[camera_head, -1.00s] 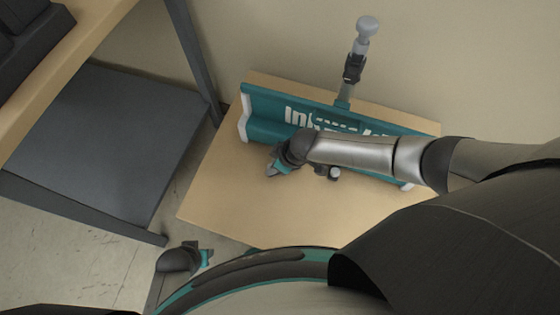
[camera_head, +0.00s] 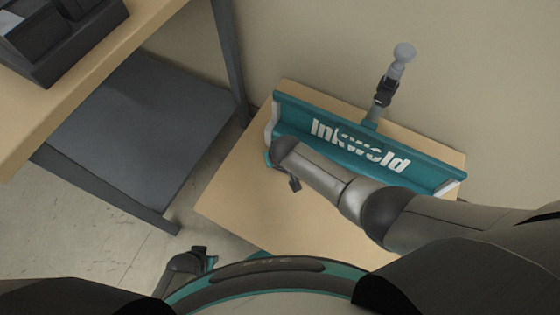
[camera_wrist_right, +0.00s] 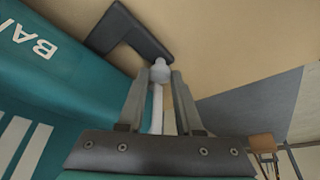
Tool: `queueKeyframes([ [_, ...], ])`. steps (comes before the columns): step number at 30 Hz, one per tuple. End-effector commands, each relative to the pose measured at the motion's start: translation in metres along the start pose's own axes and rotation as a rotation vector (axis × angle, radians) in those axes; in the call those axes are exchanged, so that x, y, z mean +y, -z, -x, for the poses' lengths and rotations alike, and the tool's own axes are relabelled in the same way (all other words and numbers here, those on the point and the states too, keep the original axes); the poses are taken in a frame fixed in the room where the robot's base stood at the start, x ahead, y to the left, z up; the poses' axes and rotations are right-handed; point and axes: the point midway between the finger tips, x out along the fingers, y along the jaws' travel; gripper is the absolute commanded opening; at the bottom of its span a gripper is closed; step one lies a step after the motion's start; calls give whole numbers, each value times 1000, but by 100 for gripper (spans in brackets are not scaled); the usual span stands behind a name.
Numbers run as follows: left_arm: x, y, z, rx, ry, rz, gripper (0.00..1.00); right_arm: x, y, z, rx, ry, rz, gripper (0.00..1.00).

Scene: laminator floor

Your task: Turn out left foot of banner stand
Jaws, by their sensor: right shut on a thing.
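The banner stand (camera_head: 350,145), a long teal base with white lettering and pale end caps, lies on a tan board. My right gripper (camera_head: 270,160) is low beside its left end, mostly hidden by my arm. In the right wrist view, the right gripper's fingers (camera_wrist_right: 161,78) are shut on a pale rod (camera_wrist_right: 157,108) with a round knob. The knob touches or overlaps a dark L-shaped piece (camera_wrist_right: 135,35) beside the teal base; this looks like the left foot, but its joint is hidden. My left gripper (camera_head: 205,260) is at the lower left, away from the stand; its opening is unclear.
The tan board (camera_head: 235,195) has bare room in front of the stand. A grey pole (camera_head: 388,85) with a round top rises behind the base. A bench with a dark lower shelf (camera_head: 140,130) stands at left, its leg near the board. A wall is behind.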

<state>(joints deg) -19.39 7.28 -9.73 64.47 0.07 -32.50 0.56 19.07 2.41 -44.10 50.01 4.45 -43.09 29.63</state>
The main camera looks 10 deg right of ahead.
Motion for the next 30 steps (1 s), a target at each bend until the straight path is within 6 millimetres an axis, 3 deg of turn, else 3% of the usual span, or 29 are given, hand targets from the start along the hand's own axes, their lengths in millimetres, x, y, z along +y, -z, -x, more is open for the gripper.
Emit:
queueKeyframes([
  [18, 0, 4, 1, 4, -1, 0, 50, -2, 4, -2, 0, -12, -38, 0],
  [19, 1, 3, 2, 3, -1, 0, 50, -2, 4, -2, 0, -12, -38, 38],
  [26, 1, 1, 2, -1, -1, 1, 50, -1, 4, -2, 1, -13, -36, 63],
  [30, 1, 0, 2, -2, -2, 1, 50, -1, 4, -2, 1, -14, -35, 64],
])
